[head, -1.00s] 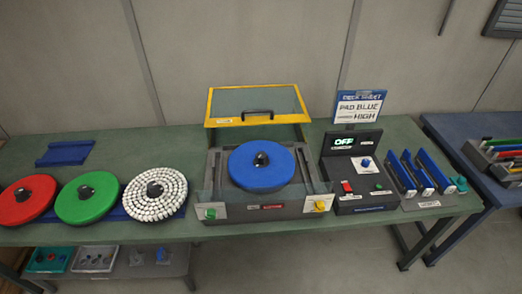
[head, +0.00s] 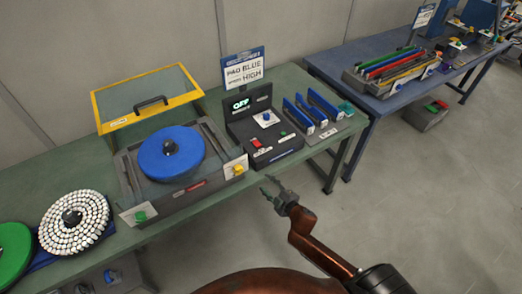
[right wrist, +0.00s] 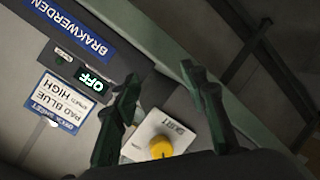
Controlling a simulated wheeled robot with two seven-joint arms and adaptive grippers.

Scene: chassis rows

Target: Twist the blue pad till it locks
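The blue pad (head: 184,158) is a round disc with a black knob (head: 170,147) at its centre. It lies flat in the grey machine (head: 186,198), whose yellow-framed lid (head: 146,91) stands open behind it. Whether the pad is locked cannot be told. My right gripper (head: 267,185) is in front of the bench, right of the machine and apart from the pad. In the right wrist view, its dark green fingers (right wrist: 160,78) are apart, with a yellow knob (right wrist: 161,147) on a white plate showing between them. My left gripper is out of view.
A control box (head: 266,131) with an OFF display stands right of the machine; a sign (head: 244,70) behind it reads PAD BLUE, HIGH. Blue slotted parts (head: 311,110) are further right. White-beaded (head: 74,221) and green (head: 14,246) discs lie left.

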